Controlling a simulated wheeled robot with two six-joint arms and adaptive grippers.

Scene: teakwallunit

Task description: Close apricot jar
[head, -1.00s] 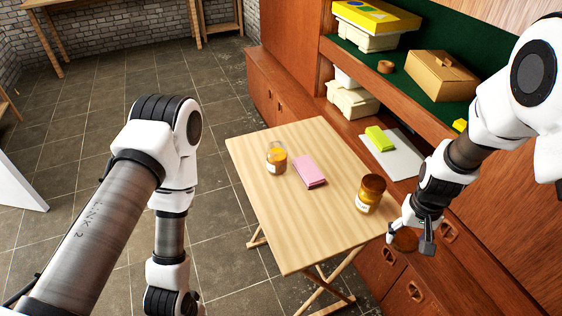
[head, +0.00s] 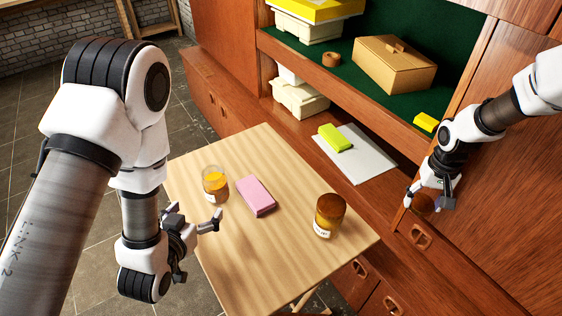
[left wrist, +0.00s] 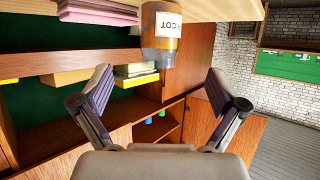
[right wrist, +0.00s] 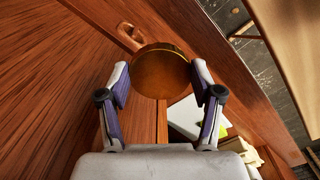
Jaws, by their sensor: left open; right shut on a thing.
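The apricot jar (head: 215,185) is a clear glass jar with orange contents and no lid, upright on the folding table's (head: 270,262) left part. It shows upside down in the left wrist view (left wrist: 161,40), its label partly reading "COT", beyond the fingertips. My left gripper (head: 196,220) is open and empty, just in front of the jar and apart from it. My right gripper (head: 424,198) is shut on a round amber-brown lid (right wrist: 161,72) and holds it beyond the table's right edge, in front of the wall unit.
A pink block (head: 256,196) lies right of the jar. A second jar with a brown lid (head: 328,214) stands near the table's right edge. The wall unit holds a grey-white board (head: 362,160), a yellow-green block (head: 335,138) and a cardboard box (head: 395,64). The table's front is clear.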

